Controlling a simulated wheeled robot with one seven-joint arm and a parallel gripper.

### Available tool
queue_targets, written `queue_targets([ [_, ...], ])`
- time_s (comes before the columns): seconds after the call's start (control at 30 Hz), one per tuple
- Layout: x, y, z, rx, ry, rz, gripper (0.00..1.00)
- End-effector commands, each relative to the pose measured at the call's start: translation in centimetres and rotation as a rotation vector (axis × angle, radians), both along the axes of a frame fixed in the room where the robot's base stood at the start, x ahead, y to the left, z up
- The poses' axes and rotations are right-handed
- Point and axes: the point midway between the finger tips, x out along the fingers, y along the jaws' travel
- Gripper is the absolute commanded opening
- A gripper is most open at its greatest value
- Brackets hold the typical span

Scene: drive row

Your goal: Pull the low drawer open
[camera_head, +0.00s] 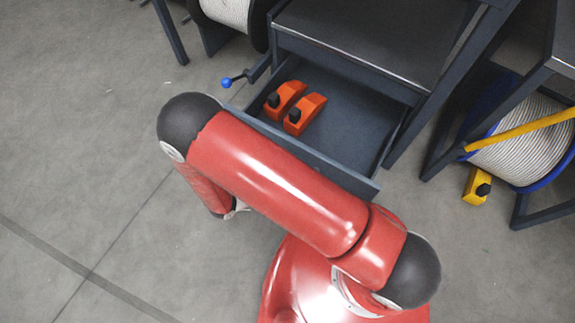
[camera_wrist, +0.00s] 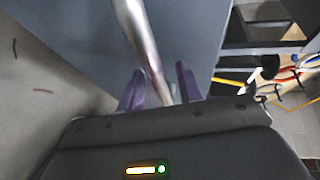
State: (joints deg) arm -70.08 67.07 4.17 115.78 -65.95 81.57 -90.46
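The low drawer (camera_head: 345,130) stands pulled out from under the dark cabinet in the head view. Its inside and its front panel (camera_head: 345,173) show, with part of the front covered by my red arm. In the wrist view, a round metal handle bar (camera_wrist: 140,38) crosses in front of a blue-grey panel (camera_wrist: 200,35), seemingly the drawer front. My gripper (camera_wrist: 160,80) has its two purple fingers on either side of this bar. I cannot tell whether they press on it or stand slightly apart. In the head view my arm hides the gripper and handle.
Two orange blocks with black knobs (camera_head: 285,98) (camera_head: 305,113) lie in the drawer. A blue-knobbed lever (camera_head: 229,82) sticks out at its left. Right are a cable reel (camera_head: 520,145), a yellow bar (camera_head: 535,125) and a yellow block (camera_head: 476,187). Floor at left is clear.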

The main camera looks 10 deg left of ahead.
Motion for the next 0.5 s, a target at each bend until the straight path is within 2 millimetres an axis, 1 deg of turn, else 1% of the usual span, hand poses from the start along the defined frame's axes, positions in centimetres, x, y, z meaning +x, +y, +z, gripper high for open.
queue_targets([
  [0.17,0.0,0.0,0.0,0.0,0.0,0.001,0.36],
  [0.27,-0.4,0.5,0.1,0.002,0.0,0.002,0.36],
  [0.37,-1.4,1.4,0.3,0.003,0.0,0.005,0.36],
  [0.5,-3.2,3.1,0.8,0.002,0.0,0.004,0.36],
])
